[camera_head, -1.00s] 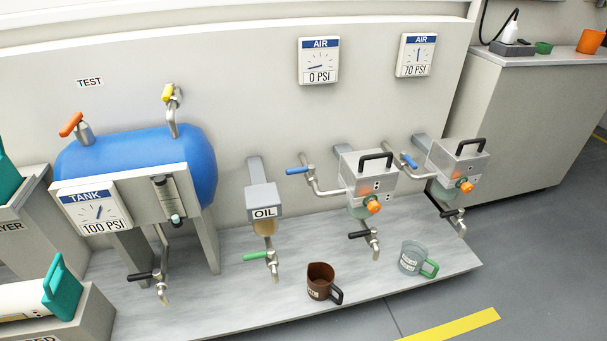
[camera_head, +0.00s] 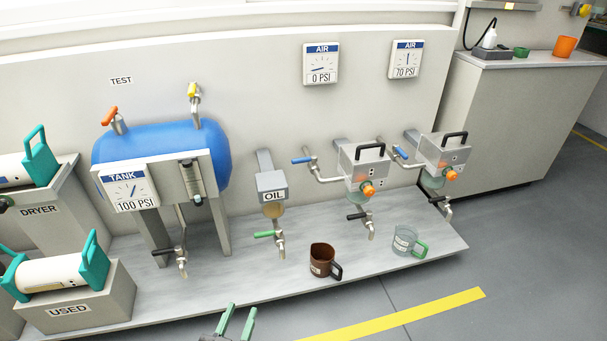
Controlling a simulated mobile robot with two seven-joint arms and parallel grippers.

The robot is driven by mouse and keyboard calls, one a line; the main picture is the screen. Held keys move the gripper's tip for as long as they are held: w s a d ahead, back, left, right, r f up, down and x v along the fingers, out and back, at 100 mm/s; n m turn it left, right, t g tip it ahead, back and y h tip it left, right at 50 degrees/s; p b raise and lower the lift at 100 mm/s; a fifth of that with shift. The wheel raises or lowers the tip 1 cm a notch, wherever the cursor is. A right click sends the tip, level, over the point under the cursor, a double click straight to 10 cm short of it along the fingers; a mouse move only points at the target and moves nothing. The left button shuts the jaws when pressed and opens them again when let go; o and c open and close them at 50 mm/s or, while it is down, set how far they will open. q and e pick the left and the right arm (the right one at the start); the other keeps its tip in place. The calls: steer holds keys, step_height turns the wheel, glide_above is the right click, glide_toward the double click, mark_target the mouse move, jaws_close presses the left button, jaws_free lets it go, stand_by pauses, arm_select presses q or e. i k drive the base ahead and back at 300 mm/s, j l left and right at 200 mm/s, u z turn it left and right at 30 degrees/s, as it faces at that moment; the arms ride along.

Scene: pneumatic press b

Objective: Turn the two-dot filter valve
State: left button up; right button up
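Two grey filter boxes with black top handles, the left one (camera_head: 352,170) and the right one (camera_head: 432,150), are mounted on the wall side by side. Each has small dark dots on its front, too small to count surely, so I cannot tell which is the two-dot one. Each has a blue-handled valve, left (camera_head: 302,160) and right (camera_head: 400,153), an orange knob, and a black-handled valve below, left (camera_head: 357,216) and right (camera_head: 437,200). My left gripper (camera_head: 239,320) shows its green fingers at the bottom edge, apart and empty, well away from the filters. My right gripper is out of view.
A brown jug (camera_head: 321,258) and a clear jug (camera_head: 404,240) stand on the grey bench (camera_head: 290,272) below the filters. The oil unit (camera_head: 271,187) and blue tank (camera_head: 160,145) are further left. Open floor lies in front.

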mark_target(313, 158)
steer(key=i+l+u, duration=0.2)
steer(key=i+l, duration=0.25)
steer(key=l, duration=0.15)
steer(key=i+l+u, duration=0.1)
steer(key=l, duration=0.25)
steer(key=i+l+u, duration=0.1)
steer(key=i+l, duration=0.15)
steer(key=i+l+u, duration=0.1)
steer(key=l, duration=0.35)
steer(key=i+l+u, duration=0.25)
steer(key=i+l, duration=0.15)
steer(key=l, duration=0.35)
steer(key=i+l+u, duration=0.1)
steer(key=i+l, duration=0.2)
steer(key=i, duration=0.15)
